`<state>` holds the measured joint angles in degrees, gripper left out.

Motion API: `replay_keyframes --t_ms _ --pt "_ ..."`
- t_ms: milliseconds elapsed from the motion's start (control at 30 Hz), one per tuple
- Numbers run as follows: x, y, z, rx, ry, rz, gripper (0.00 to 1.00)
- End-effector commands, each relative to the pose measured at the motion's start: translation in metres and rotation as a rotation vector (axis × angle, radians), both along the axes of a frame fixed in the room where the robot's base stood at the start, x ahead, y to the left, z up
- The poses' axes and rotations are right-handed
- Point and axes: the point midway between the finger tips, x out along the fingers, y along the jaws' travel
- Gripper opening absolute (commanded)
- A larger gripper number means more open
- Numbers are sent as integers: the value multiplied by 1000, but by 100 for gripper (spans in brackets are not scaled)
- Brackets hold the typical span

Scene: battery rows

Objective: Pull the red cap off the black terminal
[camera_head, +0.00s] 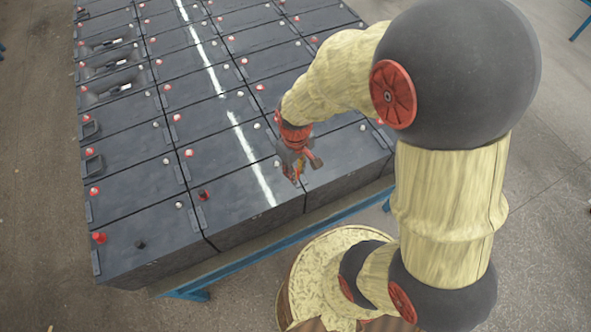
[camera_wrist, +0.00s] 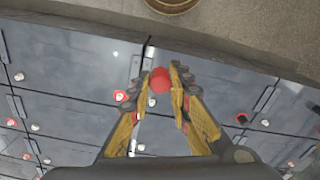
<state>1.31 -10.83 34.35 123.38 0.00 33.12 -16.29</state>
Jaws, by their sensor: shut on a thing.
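My gripper (camera_wrist: 160,82) is shut on a round red cap (camera_wrist: 160,79), which sits between its two fingertips in the wrist view. In the head view my gripper (camera_head: 294,178) points down over the front row of batteries, near their front edge. The fingers hide the cap's underside, and I cannot tell whether it touches a terminal. A dark terminal with red on it (camera_wrist: 241,118) stands apart to the right in the wrist view; it also shows in the head view (camera_head: 203,194). A plain black terminal (camera_head: 140,243) is at the front left in the head view.
Rows of dark batteries (camera_head: 132,207) with red and white terminals fill a blue-framed table (camera_head: 240,262). Another red terminal (camera_wrist: 120,96) is close beside the left finger in the wrist view. Bare floor lies around.

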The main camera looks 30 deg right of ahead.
Motion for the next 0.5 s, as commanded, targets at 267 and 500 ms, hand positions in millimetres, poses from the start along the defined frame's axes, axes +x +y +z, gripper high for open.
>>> replay_keyframes --t_ms 267,500 --pt "0 0 8 0 -1 0 0" --pt "0 0 17 0 -1 0 0"
